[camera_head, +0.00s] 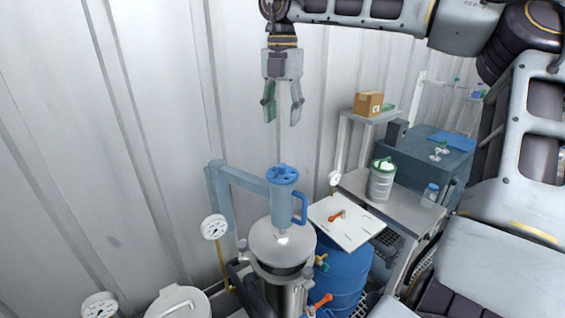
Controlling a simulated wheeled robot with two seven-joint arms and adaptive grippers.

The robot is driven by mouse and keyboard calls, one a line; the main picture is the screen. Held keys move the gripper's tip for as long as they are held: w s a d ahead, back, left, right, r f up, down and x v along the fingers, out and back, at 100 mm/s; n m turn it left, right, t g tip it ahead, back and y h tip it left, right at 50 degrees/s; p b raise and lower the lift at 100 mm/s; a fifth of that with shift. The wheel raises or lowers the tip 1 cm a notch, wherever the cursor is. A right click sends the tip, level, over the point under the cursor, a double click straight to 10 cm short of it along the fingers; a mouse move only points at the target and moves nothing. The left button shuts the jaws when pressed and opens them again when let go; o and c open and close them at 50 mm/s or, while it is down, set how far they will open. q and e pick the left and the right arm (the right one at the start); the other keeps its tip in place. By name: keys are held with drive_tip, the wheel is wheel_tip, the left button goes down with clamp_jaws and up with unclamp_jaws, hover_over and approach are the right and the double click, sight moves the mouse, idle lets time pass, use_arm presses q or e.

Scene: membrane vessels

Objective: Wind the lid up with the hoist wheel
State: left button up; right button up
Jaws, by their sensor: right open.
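The blue hoist wheel (283,174) sits on top of a blue hoist cylinder with a side handle, carried by a light blue arm (240,179) from a post on the left. Below it is the round metal lid (268,246) on a steel vessel (292,296); whether a gap lies between lid and vessel is hard to tell. My right gripper (283,112) hangs fingers down, open and empty, above the wheel and clear of it. My left gripper is not in view.
A white board with an orange-handled valve (338,214) lies over a blue drum (343,277) to the right. A bench with a metal can (381,183) stands beyond. Pressure gauges (214,227) stand left of the vessel. A corrugated wall (130,130) is behind.

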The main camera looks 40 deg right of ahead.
sight(283, 165)
drive_tip(key=m, duration=0.7)
idle(0.3)
drive_tip(key=shift+f, duration=0.1)
drive_tip(key=shift+f+p, duration=0.95)
drive_tip(key=shift+f, duration=5.9)
clamp_jaws()
